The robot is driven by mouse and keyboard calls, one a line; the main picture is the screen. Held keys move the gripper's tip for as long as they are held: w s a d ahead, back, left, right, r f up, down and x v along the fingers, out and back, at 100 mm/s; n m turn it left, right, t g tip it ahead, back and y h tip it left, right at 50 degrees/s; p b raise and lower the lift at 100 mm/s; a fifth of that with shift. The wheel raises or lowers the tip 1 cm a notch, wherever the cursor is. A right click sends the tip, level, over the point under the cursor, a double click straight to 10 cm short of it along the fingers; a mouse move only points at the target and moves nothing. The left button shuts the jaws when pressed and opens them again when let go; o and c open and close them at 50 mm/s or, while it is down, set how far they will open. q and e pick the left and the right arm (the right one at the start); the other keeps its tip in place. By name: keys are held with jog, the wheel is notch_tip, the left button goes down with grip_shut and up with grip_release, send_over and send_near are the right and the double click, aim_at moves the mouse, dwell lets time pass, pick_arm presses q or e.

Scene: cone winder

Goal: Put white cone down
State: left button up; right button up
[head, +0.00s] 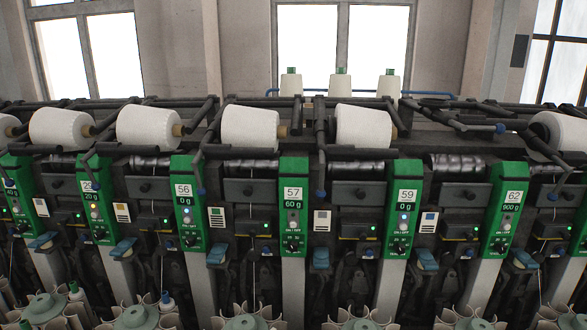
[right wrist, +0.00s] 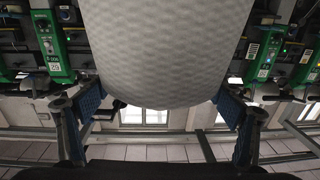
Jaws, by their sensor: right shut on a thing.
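The white cone (right wrist: 180,55) fills the upper middle of the right wrist view. Its lower edge is rounded, and its upper part runs out of the picture. My right gripper (right wrist: 160,98) is shut on it, with one blue-padded finger against each side. The head view shows neither the gripper nor this held cone. My left gripper is in neither view. I cannot tell from these frames what lies directly beneath the held cone.
In the head view, white packages, one of them here (head: 250,128), lie along the winder above green control panels (head: 293,205). Three white cones (head: 340,84) with green tips stand behind the top. Dark arms and bars jut out between packages. Green-topped holders (head: 135,317) line the front bottom.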

jog(key=shift+s+f, duration=0.2)
jog(key=shift+s, duration=0.1)
jog(key=s+f, duration=0.2)
jog(key=s, duration=0.5)
jog(key=shift+s+a+f, duration=0.15)
jog(key=shift+f, duration=0.1)
